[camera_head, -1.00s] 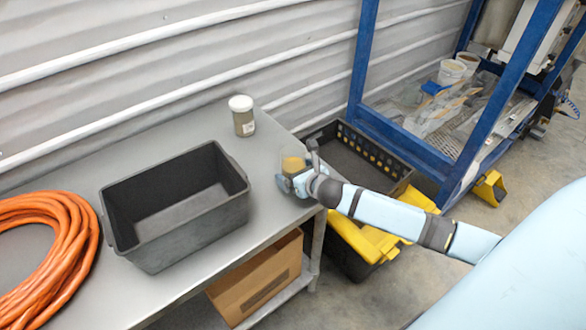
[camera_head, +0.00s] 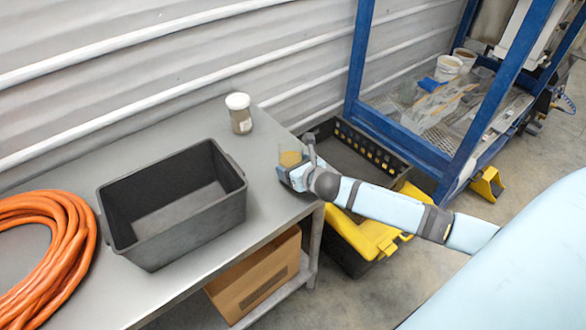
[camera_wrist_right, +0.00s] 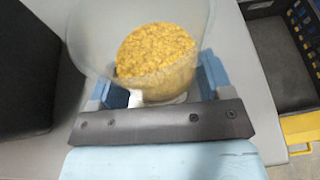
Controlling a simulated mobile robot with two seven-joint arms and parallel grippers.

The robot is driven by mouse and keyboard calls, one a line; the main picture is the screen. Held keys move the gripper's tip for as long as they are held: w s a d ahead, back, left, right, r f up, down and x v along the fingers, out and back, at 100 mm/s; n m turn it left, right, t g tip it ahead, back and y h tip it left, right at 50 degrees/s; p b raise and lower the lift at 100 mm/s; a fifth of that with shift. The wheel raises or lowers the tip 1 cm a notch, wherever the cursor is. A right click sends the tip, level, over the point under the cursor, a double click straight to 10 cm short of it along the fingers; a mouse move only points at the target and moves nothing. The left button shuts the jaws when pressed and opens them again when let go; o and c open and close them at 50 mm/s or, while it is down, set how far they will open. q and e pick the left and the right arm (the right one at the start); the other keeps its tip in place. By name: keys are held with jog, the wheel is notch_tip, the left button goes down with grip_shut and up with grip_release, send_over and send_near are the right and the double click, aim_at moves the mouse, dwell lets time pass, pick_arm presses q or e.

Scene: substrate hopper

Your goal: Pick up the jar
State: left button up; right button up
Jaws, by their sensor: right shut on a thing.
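A clear, wide-mouthed container (camera_head: 291,155) partly filled with yellow grains is in my right gripper (camera_head: 292,172), at the right end of the grey table. In the right wrist view the container (camera_wrist_right: 157,62) stands between the fingers of the right gripper (camera_wrist_right: 155,95), which is shut on it. I cannot tell whether its base touches the table. A jar (camera_head: 241,122) with a white lid and grey-brown contents stands at the table's back edge, apart from the gripper. My left gripper is not in view.
A black open bin (camera_head: 185,235) stands empty on the grey table (camera_head: 262,205), left of the gripper. An orange hose coil (camera_head: 75,255) lies at far left. A black crate (camera_head: 385,165), a yellow-lidded box (camera_head: 365,235) and a blue frame (camera_head: 355,60) stand beyond the table's right end.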

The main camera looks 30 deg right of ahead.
notch_tip(320, 180, up, 19)
jog(key=shift+a+f, duration=0.1)
dwell(0.6)
